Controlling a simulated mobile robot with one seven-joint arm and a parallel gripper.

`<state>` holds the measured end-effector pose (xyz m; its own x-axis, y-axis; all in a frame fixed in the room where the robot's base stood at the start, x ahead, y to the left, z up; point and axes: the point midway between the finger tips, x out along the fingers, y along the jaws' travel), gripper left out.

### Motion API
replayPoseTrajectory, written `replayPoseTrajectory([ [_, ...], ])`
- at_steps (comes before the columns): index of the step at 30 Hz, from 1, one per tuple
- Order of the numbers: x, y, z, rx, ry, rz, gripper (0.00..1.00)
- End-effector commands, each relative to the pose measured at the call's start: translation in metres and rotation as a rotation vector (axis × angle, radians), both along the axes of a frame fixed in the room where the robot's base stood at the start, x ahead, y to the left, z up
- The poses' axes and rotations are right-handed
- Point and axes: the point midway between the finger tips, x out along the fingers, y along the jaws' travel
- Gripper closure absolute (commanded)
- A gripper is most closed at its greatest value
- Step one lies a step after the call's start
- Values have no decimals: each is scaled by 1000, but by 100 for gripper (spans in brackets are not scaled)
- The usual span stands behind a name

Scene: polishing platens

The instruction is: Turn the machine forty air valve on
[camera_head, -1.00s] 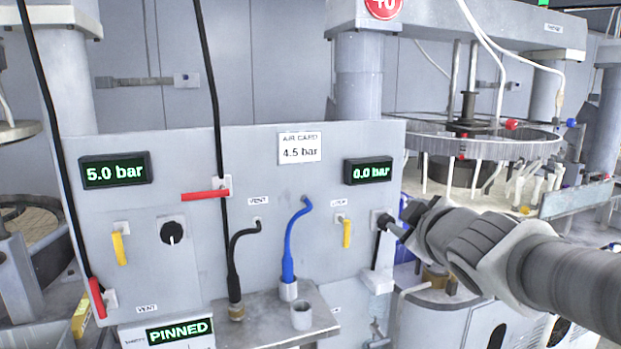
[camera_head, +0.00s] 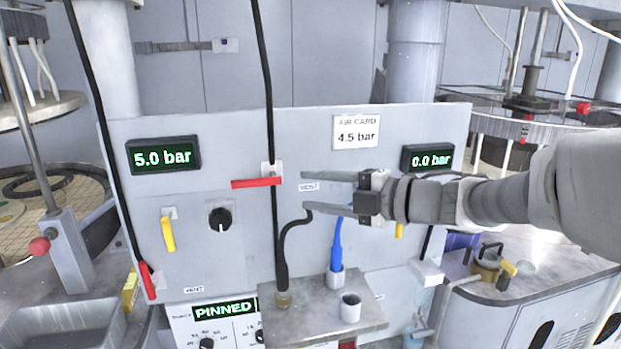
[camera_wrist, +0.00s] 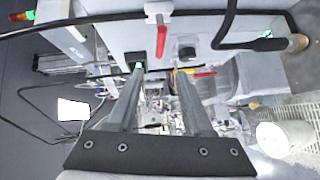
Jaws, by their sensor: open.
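The grey valve panel (camera_head: 125,200) stands ahead of me. A red lever (camera_head: 257,183) lies level on a fitting on the black hose at its middle. A second red lever (camera_head: 147,281) hangs steeply at the lower left. Two red levers also show in the wrist view, one nearer (camera_wrist: 162,40) and one farther (camera_wrist: 203,73). No label naming machine forty is readable now. My gripper (camera_head: 304,192) is open and empty in front of the panel, its fingers pointing left toward the level red lever, apart from it. My wrist hides the panel's right part.
The left display (camera_head: 163,155) reads 5.0 bar, the right display (camera_head: 427,158) 0.0 bar, and the air card (camera_head: 356,132) 4.5 bar. Yellow levers sit at left (camera_head: 167,234) and right (camera_head: 399,231). A black hose (camera_head: 284,265) and blue hose (camera_head: 336,250) rise below my gripper.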

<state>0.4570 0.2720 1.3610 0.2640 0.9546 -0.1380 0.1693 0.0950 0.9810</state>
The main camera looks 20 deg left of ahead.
Motion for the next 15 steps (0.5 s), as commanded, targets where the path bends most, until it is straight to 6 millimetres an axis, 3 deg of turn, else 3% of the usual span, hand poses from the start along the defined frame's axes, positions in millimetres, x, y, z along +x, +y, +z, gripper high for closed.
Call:
replayPoseTrajectory([
  [15, 29, 108, -15, 0, 2, 2, 49],
])
